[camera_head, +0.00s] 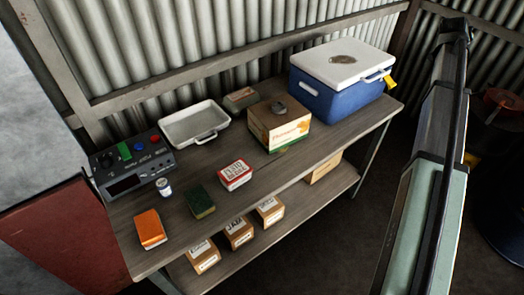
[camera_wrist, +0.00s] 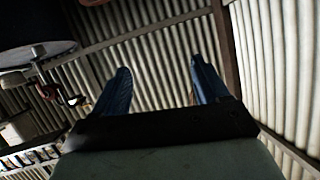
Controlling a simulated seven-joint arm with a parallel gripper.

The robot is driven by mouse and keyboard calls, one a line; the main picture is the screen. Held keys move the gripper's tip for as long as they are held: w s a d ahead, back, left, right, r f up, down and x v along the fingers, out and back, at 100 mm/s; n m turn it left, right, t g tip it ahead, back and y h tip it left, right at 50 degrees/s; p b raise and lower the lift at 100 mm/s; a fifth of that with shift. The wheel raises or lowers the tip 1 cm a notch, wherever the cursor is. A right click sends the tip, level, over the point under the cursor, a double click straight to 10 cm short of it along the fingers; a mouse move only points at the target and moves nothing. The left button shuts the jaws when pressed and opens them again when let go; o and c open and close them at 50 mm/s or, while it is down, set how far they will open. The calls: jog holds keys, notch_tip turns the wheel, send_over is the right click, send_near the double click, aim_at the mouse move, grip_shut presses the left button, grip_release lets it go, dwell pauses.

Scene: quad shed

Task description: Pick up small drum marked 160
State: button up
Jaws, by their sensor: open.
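A small white drum with a dark blue band (camera_head: 163,186) stands upright on the bench in the head view, just in front of the control box. Its marking is too small to read. My gripper (camera_wrist: 162,84) shows in the wrist view with its two blue fingers spread apart and nothing between them. It faces the corrugated wall, away from the drum. In the head view my arm rises at the right, beyond the bench end, and the fingers cannot be made out there. The drum cannot be made out in the wrist view.
Around the drum on the bench (camera_head: 228,206) are a control box (camera_head: 128,170), an orange block (camera_head: 150,229), a green sponge (camera_head: 200,202) and a red-white box (camera_head: 236,175). Farther back stand a white tray (camera_head: 193,125), a carton (camera_head: 280,128) and a blue cooler (camera_head: 335,97).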

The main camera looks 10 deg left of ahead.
jog(key=w+a+r, duration=0.1)
jog(key=a+r, duration=0.2)
jog(key=r, duration=0.1)
jog(key=w+a+f+n+y, duration=0.1)
jog(key=a+f+n+y, duration=0.25)
jog(key=a, duration=0.95)
jog(key=w+a+f+n+y, duration=0.1)
jog(key=a+f+n+y, duration=0.3)
jog(key=a, duration=1)
jog(key=s+a+f+n+g+y, duration=0.15)
jog(key=s+a+f, duration=0.3)
jog(key=a, duration=0.65)
jog(key=s+a+f+n+g, duration=0.1)
jog(key=s+a+f+n, duration=0.3)
jog(key=a, duration=0.6)
jog(key=s+a+f+n+g+y, duration=0.1)
jog(key=s+a+f+n, duration=0.3)
jog(key=a, duration=0.7)
jog(key=n+g, duration=0.8)
send_over(162, 182)
notch_tip(162, 182, down, 4)
jog(key=f, duration=0.1)
notch_tip(162, 182, down, 8)
jog(key=shift+a+r, duration=0.1)
jog(key=shift+a, duration=0.05)
jog(key=shift+f, duration=2.65)
